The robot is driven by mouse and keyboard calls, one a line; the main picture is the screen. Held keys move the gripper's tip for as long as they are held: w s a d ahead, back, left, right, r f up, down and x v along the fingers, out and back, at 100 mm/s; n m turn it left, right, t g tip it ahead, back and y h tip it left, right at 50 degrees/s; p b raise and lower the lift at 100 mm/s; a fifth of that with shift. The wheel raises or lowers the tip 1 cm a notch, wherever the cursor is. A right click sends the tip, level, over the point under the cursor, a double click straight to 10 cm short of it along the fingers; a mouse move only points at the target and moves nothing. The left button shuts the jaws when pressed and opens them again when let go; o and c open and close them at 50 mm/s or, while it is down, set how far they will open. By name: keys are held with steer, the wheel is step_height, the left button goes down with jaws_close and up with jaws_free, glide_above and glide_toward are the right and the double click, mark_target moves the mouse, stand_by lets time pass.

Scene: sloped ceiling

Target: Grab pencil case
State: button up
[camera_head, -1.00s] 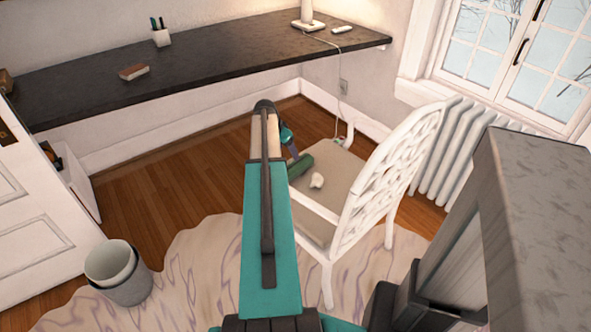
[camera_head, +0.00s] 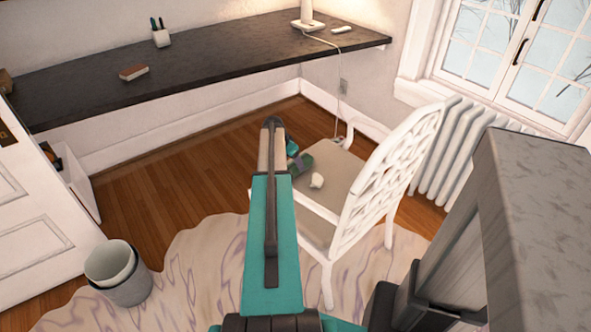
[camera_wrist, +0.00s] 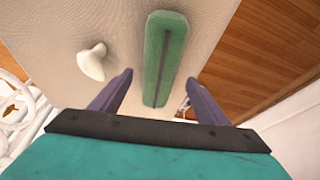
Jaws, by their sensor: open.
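A green pencil case (camera_wrist: 164,58), long and narrow with a dark seam down its middle, lies on the beige chair seat (camera_wrist: 100,25). In the head view the pencil case (camera_head: 302,162) shows near the left part of the seat, partly hidden by my gripper. My gripper (camera_wrist: 158,98) is open in the wrist view, with its two purple fingers apart. The near end of the pencil case shows between the fingers, and they do not close on it. In the head view my arm hides much of the gripper.
A small white object (camera_wrist: 92,62) lies beside the pencil case on the seat. The white chair's latticed backrest (camera_head: 385,165) rises at right, close to a radiator (camera_head: 465,150). A dark desk (camera_head: 200,70) runs behind. A bin (camera_head: 122,285) stands at left on the rug.

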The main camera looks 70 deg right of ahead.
mark_target(294, 164)
steer(key=shift+x, duration=2.6)
steer(key=shift+d, duration=0.15)
steer(key=c, duration=1.2)
